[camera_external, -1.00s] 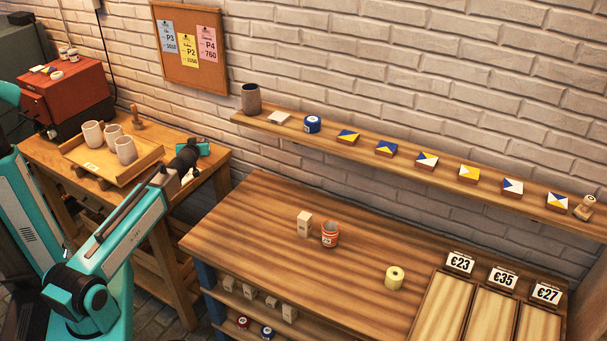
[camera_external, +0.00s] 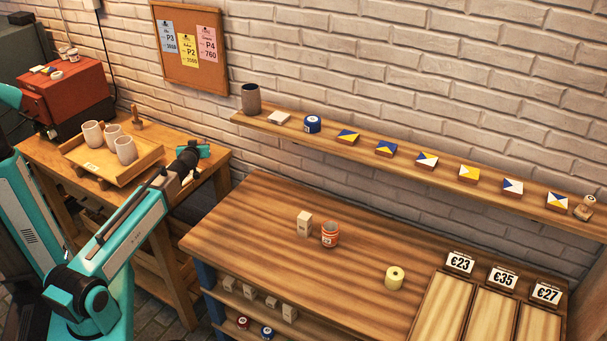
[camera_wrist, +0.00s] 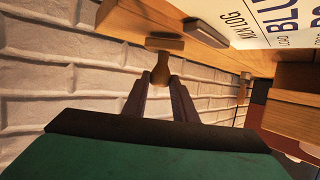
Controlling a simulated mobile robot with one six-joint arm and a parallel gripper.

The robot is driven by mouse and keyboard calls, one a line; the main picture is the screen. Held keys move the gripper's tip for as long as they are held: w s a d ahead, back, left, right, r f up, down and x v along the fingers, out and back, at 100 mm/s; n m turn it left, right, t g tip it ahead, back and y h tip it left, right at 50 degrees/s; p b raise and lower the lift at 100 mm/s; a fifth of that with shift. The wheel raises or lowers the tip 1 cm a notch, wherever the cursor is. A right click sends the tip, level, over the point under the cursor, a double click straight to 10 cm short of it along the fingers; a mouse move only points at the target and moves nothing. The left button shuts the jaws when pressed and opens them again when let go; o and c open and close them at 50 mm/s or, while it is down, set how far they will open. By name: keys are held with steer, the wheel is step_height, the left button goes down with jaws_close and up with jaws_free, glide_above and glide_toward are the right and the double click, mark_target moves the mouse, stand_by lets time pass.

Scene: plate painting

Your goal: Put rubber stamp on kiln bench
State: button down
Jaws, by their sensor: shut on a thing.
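In the wrist view my gripper (camera_wrist: 160,90) is shut on the narrow handle of a wooden rubber stamp (camera_wrist: 163,47). The stamp's wider flat end points away from the jaws, close to a wooden edge; I cannot tell whether they touch. In the external view the end of my arm (camera_external: 203,151) is above the right part of the kiln bench (camera_external: 42,155), the wooden table at left. The held stamp is hidden or too small to tell there.
A wooden tray (camera_external: 152,157) with three cups and a small wooden upright piece (camera_external: 136,115) stand on the kiln bench beside the red kiln (camera_external: 75,90).

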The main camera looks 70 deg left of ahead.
steer(key=shift+f+b, duration=0.45)
steer(key=shift+b, duration=0.05)
steer(key=c, duration=1.4)
jaws_free()
steer(key=shift+o, duration=0.2)
steer(key=shift+d, duration=0.15)
steer(key=b+v, duration=0.1)
steer(key=v, duration=0.7)
steer(key=shift+s+d, duration=0.1)
steer(key=shift+b, duration=0.85)
steer(key=b, duration=0.4)
steer(key=shift+d+r+b, duration=0.2)
steer(key=shift+b, duration=0.15)
steer(key=b+v, duration=0.2)
steer(key=b, duration=0.6)
steer(key=shift+d+f, duration=0.1)
